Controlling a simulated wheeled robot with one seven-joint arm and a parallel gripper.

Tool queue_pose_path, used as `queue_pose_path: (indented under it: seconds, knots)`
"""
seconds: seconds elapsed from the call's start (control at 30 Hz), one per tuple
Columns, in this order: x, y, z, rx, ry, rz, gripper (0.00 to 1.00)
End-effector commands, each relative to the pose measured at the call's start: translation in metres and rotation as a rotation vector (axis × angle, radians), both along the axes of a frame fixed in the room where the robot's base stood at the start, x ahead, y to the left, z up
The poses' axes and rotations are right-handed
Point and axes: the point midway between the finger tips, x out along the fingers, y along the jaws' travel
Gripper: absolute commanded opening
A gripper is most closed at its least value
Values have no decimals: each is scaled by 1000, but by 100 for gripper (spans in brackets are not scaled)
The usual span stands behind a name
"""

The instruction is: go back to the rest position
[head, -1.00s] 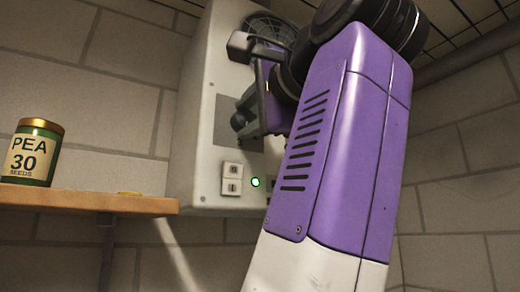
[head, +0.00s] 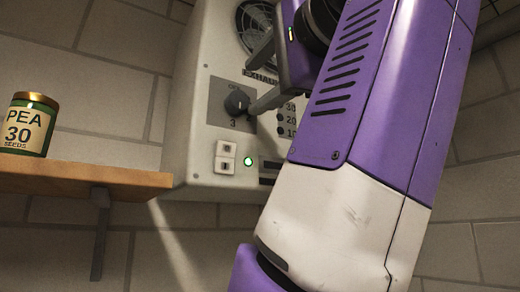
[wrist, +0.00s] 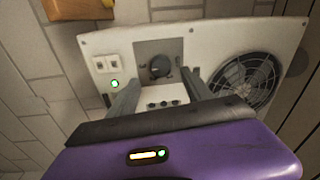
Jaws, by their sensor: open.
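My gripper (head: 250,87) is open and empty in front of a pale wall-mounted control box (head: 185,130). Its two grey fingers point at the box's dark round knob (head: 236,102), which also shows between them in the wrist view (wrist: 160,67). The fingers look apart from the knob, with a gap in front of the panel. My purple and white arm covers the right of the head view and hides part of the box.
The box carries a fan grille (wrist: 244,80), two white switches (head: 225,157) and a lit green lamp (head: 248,161). A wooden shelf (head: 100,175) with a green pea seed can (head: 30,123) is on the left. Brick walls stand behind.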

Motion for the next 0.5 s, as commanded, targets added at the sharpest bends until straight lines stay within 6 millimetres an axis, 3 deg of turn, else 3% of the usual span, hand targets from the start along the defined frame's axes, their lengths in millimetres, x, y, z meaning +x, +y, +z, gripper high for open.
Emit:
queue_pose_path:
  seconds: [0.17,0.5]
  knots:
    - [-11,-7,-1,1,-1,0,59]
    - [-11,-7,-1,0,0,0,59]
